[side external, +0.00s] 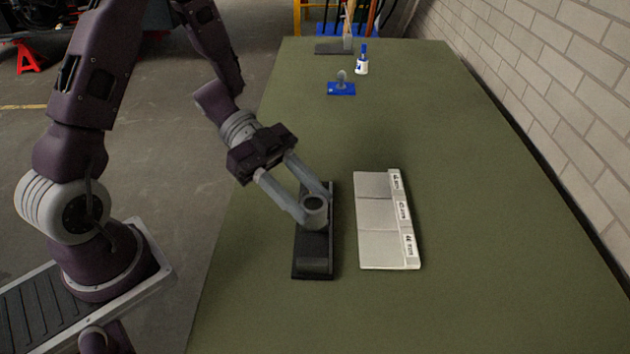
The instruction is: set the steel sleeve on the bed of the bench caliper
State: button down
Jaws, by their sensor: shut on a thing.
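My gripper (309,205) reaches in from the left and is shut on the steel sleeve (315,212), a short grey ring with a dark open top. The sleeve is upright between the fingertips, over the middle of a long dark base with a raised block at its near end, which looks like the bench caliper (313,266). I cannot tell whether the sleeve touches the bed or hangs just above it. The fingers and sleeve hide part of the caliper's middle.
A pale tray (375,230) with labelled sections lies just right of the caliper. Farther back stand a blue-based fixture (341,88), a white bottle with a blue cap (361,66) and a dark stand (330,49). The green table (480,200) is clear to the right, beside a brick wall.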

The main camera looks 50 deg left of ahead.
jog(key=shift+a, duration=0.1)
jog(key=shift+f, duration=2.2)
jog(key=shift+f, duration=0.25)
jog(key=shift+f, duration=0.7)
jog(key=shift+f, duration=0.15)
dwell(0.8)
jog(key=shift+f, duration=0.65)
jog(key=c, duration=0.8)
grip_release()
jog(key=shift+v, duration=3.55)
